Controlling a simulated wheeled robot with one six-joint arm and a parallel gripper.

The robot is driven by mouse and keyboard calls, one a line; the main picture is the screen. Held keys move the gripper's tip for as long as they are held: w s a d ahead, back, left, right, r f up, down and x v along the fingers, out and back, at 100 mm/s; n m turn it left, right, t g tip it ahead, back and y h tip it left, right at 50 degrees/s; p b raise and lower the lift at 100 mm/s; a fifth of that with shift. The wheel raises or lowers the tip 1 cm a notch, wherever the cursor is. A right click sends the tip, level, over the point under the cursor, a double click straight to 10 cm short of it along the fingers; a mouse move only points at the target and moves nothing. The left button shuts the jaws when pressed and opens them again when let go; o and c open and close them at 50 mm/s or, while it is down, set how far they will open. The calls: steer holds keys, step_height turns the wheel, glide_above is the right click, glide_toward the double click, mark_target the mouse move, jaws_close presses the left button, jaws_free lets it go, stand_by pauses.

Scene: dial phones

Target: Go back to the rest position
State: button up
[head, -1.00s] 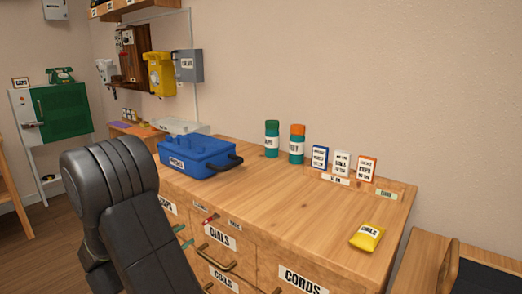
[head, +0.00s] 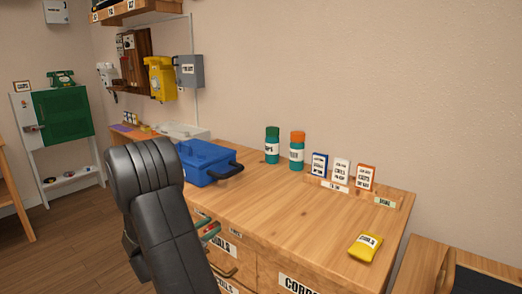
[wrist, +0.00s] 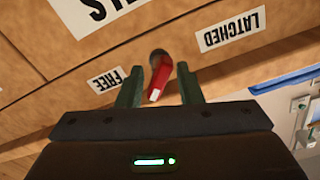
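My gripper (wrist: 160,90) is open in the wrist view, its two green fingers on either side of a small red lever (wrist: 160,76). Gaps show between the lever and both fingers. The lever is on the wooden front of the cabinet, between a FREE label (wrist: 104,80) and a LATCHED label (wrist: 232,28). In the head view the green fingertips (head: 208,229) show at the drawer fronts, just right of my dark forearm.
The wooden cabinet top (head: 290,215) holds a blue toolbox (head: 205,163), two canisters (head: 272,145), small boxes on a stand (head: 341,172) and a yellow packet (head: 365,246). Phones (head: 160,78) hang on the back wall. Open floor (head: 75,235) lies to the left.

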steer(key=shift+r+n+p, duration=0.2)
steer(key=shift+n+p, duration=0.5)
steer(key=shift+n, duration=0.3)
steer(key=p+v, duration=0.1)
steer(key=v, duration=1.2)
steer(key=shift+s+a+f, duration=0.2)
steer(key=shift+s+a, duration=0.05)
steer(key=shift+a, duration=0.05)
